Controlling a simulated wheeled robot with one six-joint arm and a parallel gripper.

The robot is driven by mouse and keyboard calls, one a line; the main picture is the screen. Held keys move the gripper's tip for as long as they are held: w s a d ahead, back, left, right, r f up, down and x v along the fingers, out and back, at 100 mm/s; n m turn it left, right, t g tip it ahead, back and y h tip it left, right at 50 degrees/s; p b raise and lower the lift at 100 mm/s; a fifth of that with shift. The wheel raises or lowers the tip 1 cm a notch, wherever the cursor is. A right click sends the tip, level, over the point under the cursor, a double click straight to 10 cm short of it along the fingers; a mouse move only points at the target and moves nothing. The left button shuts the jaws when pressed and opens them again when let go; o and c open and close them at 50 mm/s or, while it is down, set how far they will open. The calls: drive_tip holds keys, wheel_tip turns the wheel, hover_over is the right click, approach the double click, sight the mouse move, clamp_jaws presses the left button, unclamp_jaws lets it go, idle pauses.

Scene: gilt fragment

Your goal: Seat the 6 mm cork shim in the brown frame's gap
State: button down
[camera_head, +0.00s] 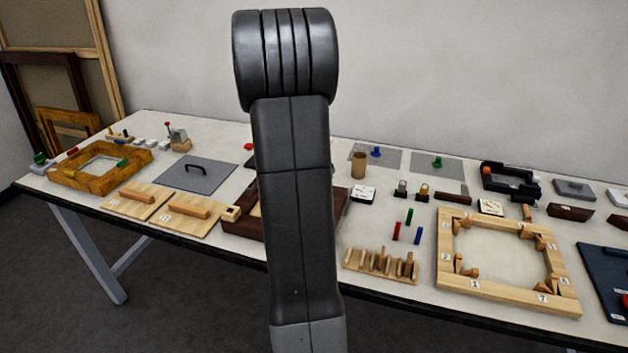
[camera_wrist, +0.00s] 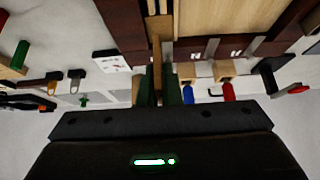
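The brown frame (camera_head: 335,207) lies on the table behind my arm, which hides most of it in the head view. In the wrist view its dark wood bars (camera_wrist: 122,22) fill the top, around a pale wood panel (camera_wrist: 225,18). My gripper (camera_wrist: 159,88) points at the frame, with its two green-padded fingers close together. A thin tan strip, seemingly the cork shim (camera_wrist: 156,45), stands between the fingers and reaches toward a frame corner. I cannot tell whether its far end is inside the gap. The gripper is hidden in the head view.
Pale boards with wooden blocks (camera_head: 130,202) lie left of the brown frame. A slotted wooden rack (camera_head: 380,266) and a light numbered frame (camera_head: 455,284) lie to the right. Red, green and blue pegs (camera_head: 409,217) stand between.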

drive_tip(key=shift+w+f, duration=0.1)
drive_tip(key=shift+f, duration=0.05)
drive_tip(key=shift+f+b, duration=0.15)
drive_tip(key=shift+b, duration=0.45)
wheel_tip(320, 180, down, 5)
drive_tip(key=b, duration=0.6)
drive_tip(key=shift+a+f, duration=0.1)
drive_tip(key=shift+f, duration=0.1)
drive_tip(key=shift+b, duration=1.05)
idle(0.9)
drive_tip(key=shift+f+b, duration=0.95)
drive_tip(key=shift+b, duration=0.25)
drive_tip(key=shift+r, duration=0.2)
drive_tip(key=shift+r, duration=0.4)
drive_tip(key=shift+b, duration=0.6)
idle(1.8)
